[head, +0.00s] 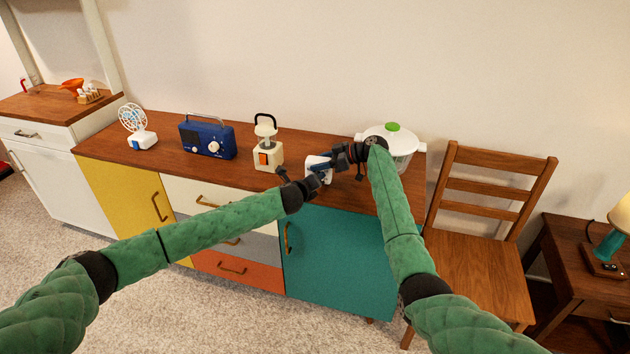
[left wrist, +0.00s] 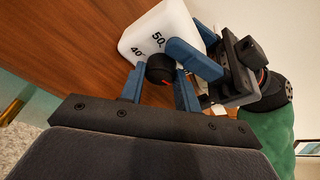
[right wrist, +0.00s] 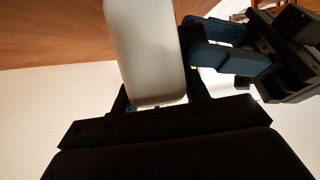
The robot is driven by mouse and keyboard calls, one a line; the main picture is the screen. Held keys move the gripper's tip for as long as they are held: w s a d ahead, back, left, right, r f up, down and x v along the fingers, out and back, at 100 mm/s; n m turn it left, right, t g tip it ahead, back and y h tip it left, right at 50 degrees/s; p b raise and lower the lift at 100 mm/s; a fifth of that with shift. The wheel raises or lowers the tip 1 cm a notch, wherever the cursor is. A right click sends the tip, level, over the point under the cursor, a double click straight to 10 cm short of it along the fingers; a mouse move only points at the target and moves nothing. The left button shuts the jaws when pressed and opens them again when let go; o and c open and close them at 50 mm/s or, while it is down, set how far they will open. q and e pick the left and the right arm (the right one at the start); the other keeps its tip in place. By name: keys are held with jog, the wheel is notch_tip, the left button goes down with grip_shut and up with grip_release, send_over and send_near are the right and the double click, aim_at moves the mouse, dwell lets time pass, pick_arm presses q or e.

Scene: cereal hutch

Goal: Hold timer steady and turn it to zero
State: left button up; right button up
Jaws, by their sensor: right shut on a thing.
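The timer is a white block standing on the sideboard in the head view (head: 318,172). In the left wrist view the timer (left wrist: 170,25) shows the numbers 50 and 40 and a dark round knob (left wrist: 160,68) with a red mark. My right gripper (head: 338,162) is shut on the timer's body; in the right wrist view the pale timer (right wrist: 145,45) sits between its fingers. My left gripper (head: 308,185) is at the front of the timer. Its blue fingers (left wrist: 160,88) stand apart on either side of the knob; I cannot tell if they touch it.
On the wooden sideboard (head: 170,160), a lantern (head: 267,150), a blue radio (head: 207,138) and a fan (head: 137,128) stand left of the timer. A white lidded pot (head: 402,143) stands close behind my right gripper. A wooden chair (head: 480,255) stands right of the sideboard.

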pick_arm(q)
jog(key=o, duration=0.4)
jog(key=v, duration=1.2)
